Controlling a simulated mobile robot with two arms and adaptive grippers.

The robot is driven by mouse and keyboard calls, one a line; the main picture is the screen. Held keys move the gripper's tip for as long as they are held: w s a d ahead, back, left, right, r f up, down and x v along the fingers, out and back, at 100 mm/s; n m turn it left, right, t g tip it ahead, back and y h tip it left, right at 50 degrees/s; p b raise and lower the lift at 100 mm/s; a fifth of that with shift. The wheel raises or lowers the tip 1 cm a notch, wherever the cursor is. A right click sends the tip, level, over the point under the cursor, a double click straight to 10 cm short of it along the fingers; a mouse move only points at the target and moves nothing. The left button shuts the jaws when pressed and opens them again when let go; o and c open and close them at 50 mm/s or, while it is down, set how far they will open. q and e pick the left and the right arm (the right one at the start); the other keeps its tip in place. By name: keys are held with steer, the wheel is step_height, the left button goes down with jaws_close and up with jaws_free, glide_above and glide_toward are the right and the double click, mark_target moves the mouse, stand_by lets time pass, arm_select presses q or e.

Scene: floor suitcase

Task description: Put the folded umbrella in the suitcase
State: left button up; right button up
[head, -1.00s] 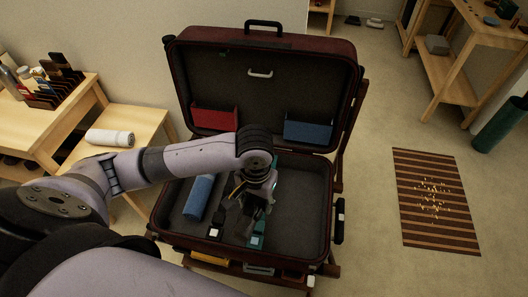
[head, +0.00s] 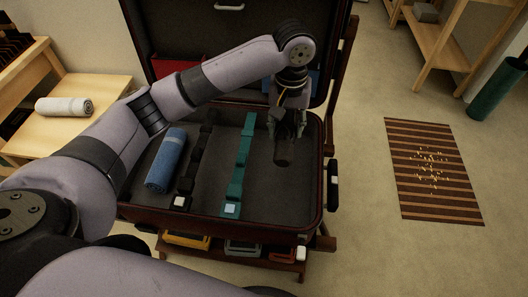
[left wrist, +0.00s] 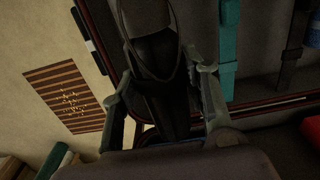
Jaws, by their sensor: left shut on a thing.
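The open dark red suitcase (head: 258,229) stands on a wooden rack with its lid raised at the back. My left gripper (head: 287,124) is over the right part of its base, shut on a dark, narrow object that looks like the folded umbrella (head: 283,152). The umbrella hangs below the fingers; whether its lower end touches the suitcase floor is unclear. In the left wrist view the dark umbrella (left wrist: 160,75) lies between the two fingers (left wrist: 163,105), with a thin loop by it. My right gripper is not in view.
In the suitcase lie a rolled blue towel (head: 167,160), a black strap (head: 194,165) and a teal strap (head: 241,160). The base right of the teal strap is mostly bare. A bench (head: 100,98) holds a white roll (head: 64,106). A striped mat (head: 432,170) lies right.

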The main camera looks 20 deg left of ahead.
arm_select(q)
steer(key=b, duration=0.3)
glide_above(281, 176)
step_height(281, 176, down, 14)
steer(key=shift+f, duration=0.25)
steer(key=shift+f+b, duration=0.65)
steer(key=shift+f, duration=1.65)
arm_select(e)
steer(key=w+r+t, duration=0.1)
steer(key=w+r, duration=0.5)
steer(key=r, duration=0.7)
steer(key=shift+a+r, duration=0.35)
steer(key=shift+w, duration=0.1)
arm_select(q)
steer(key=o, duration=1.4)
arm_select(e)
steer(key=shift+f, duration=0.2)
